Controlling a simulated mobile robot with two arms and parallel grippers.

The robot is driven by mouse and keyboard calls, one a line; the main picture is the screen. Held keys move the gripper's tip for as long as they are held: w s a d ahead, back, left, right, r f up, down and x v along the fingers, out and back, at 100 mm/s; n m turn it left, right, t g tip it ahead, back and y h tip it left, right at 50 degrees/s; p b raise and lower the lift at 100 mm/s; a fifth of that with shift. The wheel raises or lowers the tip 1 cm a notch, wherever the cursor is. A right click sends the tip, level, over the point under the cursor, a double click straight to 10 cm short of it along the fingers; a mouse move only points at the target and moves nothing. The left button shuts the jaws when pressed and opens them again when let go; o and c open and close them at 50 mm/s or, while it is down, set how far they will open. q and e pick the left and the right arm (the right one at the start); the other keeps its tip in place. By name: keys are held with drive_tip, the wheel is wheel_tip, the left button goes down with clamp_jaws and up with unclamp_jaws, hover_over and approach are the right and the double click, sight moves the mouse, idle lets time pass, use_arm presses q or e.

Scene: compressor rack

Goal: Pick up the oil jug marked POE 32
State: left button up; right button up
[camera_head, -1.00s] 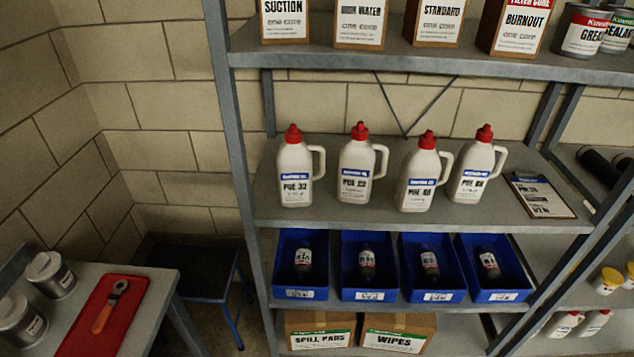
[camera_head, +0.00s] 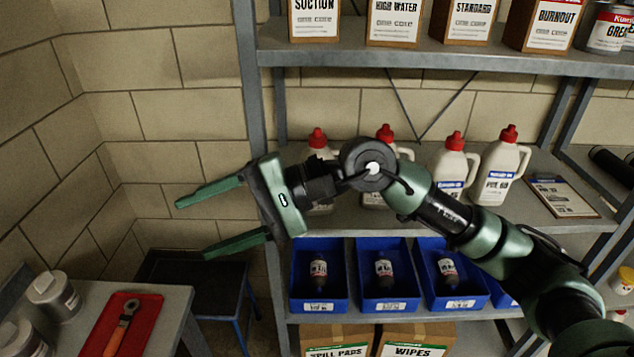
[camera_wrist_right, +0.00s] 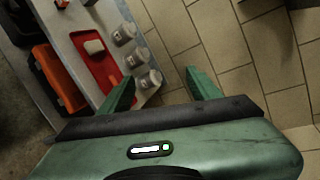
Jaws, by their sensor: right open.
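The jug that read POE 32 a second ago is the leftmost white jug (camera_head: 318,140) on the middle shelf in the head view. It has a red cap, and my right arm now hides most of its body and label. My right gripper (camera_head: 190,222) is open and empty, in front of the rack's left post and left of the jug, with its fingers pointing left, away from it. In the right wrist view the open fingers (camera_wrist_right: 160,88) have nothing between them. My left gripper is not in view.
Other white jugs (camera_head: 503,165) stand to the right on the same shelf (camera_head: 480,215). Blue bins (camera_head: 320,300) with small bottles sit below, and boxes (camera_head: 398,22) stand above. A clipboard (camera_head: 562,195) lies at right. A table with a red tray (camera_head: 140,310) is at lower left.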

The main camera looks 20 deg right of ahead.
drive_tip(key=w+d+r+n+t+h, duration=0.1)
drive_tip(key=w+d+n+t+h, duration=0.25)
drive_tip(key=d+h, duration=0.6)
drive_tip(key=w+d+n+t+h, duration=0.25)
drive_tip(key=w+d+h, duration=0.2)
drive_tip(key=d, duration=0.95)
drive_tip(key=p, duration=0.5)
approach(320, 137)
drive_tip(key=shift+n+g, duration=0.3)
drive_tip(key=x, duration=0.7)
drive_tip(key=shift+w+d+r, duration=0.1)
drive_tip(key=shift+w+r, duration=0.15)
drive_tip(key=shift+w, duration=0.05)
drive_tip(key=x, duration=0.2)
drive_tip(key=shift+w+f, duration=0.1)
drive_tip(key=shift+f, duration=0.25)
drive_tip(key=shift+w+f+y, duration=0.2)
drive_tip(key=shift+f+y, duration=0.1)
drive_tip(key=shift+c, duration=0.2)
